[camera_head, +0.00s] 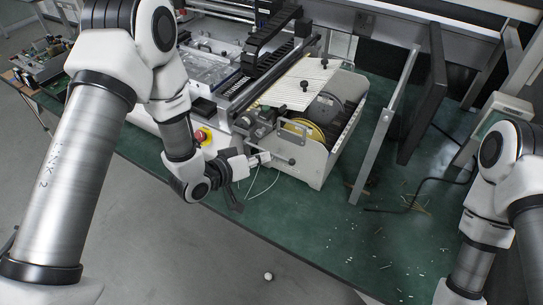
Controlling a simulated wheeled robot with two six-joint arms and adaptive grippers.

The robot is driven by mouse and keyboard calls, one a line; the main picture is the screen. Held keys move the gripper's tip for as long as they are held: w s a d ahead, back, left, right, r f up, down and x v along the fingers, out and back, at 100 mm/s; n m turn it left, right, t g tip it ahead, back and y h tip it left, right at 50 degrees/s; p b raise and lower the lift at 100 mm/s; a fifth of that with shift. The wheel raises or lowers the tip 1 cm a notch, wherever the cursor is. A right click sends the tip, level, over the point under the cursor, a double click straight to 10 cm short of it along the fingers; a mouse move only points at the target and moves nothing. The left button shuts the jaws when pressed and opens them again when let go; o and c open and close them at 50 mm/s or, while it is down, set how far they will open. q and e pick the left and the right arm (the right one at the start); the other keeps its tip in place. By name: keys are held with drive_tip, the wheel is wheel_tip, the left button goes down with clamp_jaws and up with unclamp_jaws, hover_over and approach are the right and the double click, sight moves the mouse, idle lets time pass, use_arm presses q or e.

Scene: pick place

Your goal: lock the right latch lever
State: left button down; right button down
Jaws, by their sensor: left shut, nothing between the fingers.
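The machine's front holds a white feeder unit (312,165) with reels. A thin lever with a dark round knob (291,162) sticks out at its lower left front, and seems to be the latch lever; I cannot tell its locked state. My left gripper (262,158) is shut and empty, its tips close to the lever's left end. Whether they touch it is too small to tell. My right arm comes in at the right edge, and its gripper is out of the frame.
A yellow reel (303,130) and a dark reel (325,108) sit in the feeder. A red stop button (200,136) is beside my left wrist. The green table (330,225) is mostly clear in front, with small scraps and a black cable to the right.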

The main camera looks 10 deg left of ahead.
use_arm(q)
drive_tip(key=v, duration=0.5)
drive_tip(key=s+f+g+y, duration=0.1)
drive_tip(key=s+f+g, duration=0.1)
drive_tip(key=s+f, duration=0.4)
drive_tip(key=s+f+g+y, duration=0.1)
drive_tip(key=s+f+g, duration=0.15)
drive_tip(key=f, duration=0.65)
drive_tip(key=s+a+f+g+y, duration=0.2)
drive_tip(key=s+a+f+g, duration=0.1)
drive_tip(key=s, duration=0.5)
drive_tip(key=s+a+f+g+y, duration=0.2)
drive_tip(key=s+f+g+y, duration=0.1)
drive_tip(key=s, duration=0.6)
wheel_tip(320, 180, down, 2)
drive_tip(key=shift+a+f+m+g+b, duration=0.3)
drive_tip(key=shift+a+m+g, duration=0.1)
drive_tip(key=shift+g, duration=0.15)
drive_tip(key=shift+r, duration=0.1)
